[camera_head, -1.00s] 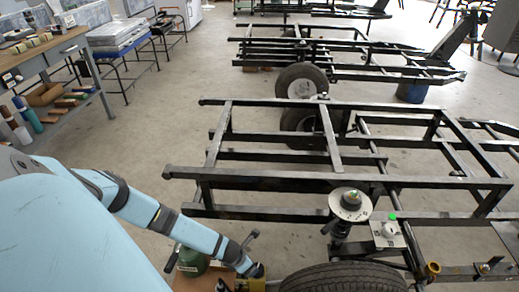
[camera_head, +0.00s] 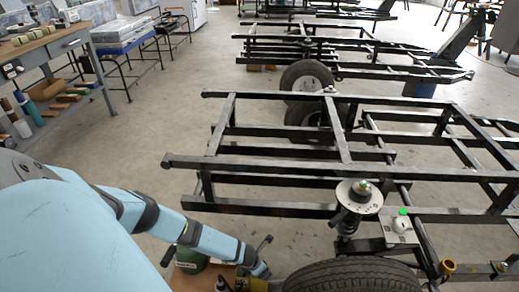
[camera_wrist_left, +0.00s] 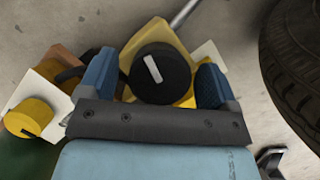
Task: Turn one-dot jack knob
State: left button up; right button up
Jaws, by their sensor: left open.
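A black round knob (camera_wrist_left: 160,74) with a white bar on its face sits on a yellow jack body (camera_wrist_left: 182,38) in the left wrist view. My left gripper (camera_wrist_left: 153,82) is open, with one blue finger on each side of the knob. There is a gap on the left; the right finger is close to the knob, and I cannot tell if it touches. No dot mark is readable. In the head view my left gripper (camera_head: 261,270) is low by the tyre, with part of the yellow jack (camera_head: 252,284) showing. My right gripper is not in view.
A yellow knob (camera_wrist_left: 30,118) on a white plate lies left of my gripper. A tyre (camera_head: 355,275) stands close on the right. A green container (camera_head: 190,260) is beside my arm. The black trailer frame (camera_head: 300,172) spans the area beyond.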

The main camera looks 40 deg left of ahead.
pick_arm(q)
jog(key=c, duration=0.9)
